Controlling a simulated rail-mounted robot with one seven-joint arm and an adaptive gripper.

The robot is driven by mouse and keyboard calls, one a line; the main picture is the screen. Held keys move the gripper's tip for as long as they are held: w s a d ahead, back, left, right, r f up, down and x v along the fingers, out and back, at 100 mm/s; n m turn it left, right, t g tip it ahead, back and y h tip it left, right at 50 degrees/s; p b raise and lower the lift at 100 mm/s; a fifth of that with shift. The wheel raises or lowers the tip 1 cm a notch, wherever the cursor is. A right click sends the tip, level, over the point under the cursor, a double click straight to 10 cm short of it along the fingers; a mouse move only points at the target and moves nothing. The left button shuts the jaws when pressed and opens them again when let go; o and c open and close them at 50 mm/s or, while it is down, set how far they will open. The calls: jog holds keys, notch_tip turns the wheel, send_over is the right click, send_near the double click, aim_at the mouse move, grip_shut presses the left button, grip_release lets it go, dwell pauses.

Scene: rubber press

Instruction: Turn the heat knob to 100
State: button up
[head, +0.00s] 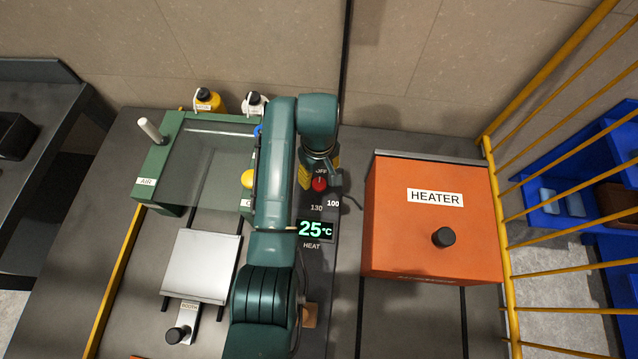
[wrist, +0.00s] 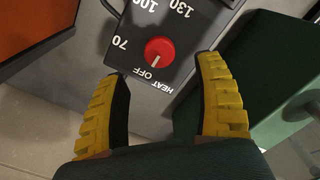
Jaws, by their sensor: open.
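The red heat knob (head: 319,185) sits on the dark dial panel left of the heater. In the wrist view the knob (wrist: 159,51) has a white pointer line directed toward the OFF mark. The labels 70, 100, 130 and HEAT OFF show around it. The display (head: 315,230) reads 25°C. My gripper (head: 319,170) is over the knob, partly hidden by my arm. In the wrist view my gripper (wrist: 162,68) is open, its yellow fingers apart on either side of the knob's near side. No contact with the knob is visible.
The orange heater box (head: 430,225) stands to the right. Two bottles stand behind the press. A yellow railing (head: 500,230) borders the right side.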

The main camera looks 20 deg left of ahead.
aim_at(319, 183)
notch_tip(319, 183, down, 7)
jog(key=shift+r+b, duration=0.15)
jog(key=shift+b, duration=0.5)
jog(key=c, duration=1.2)
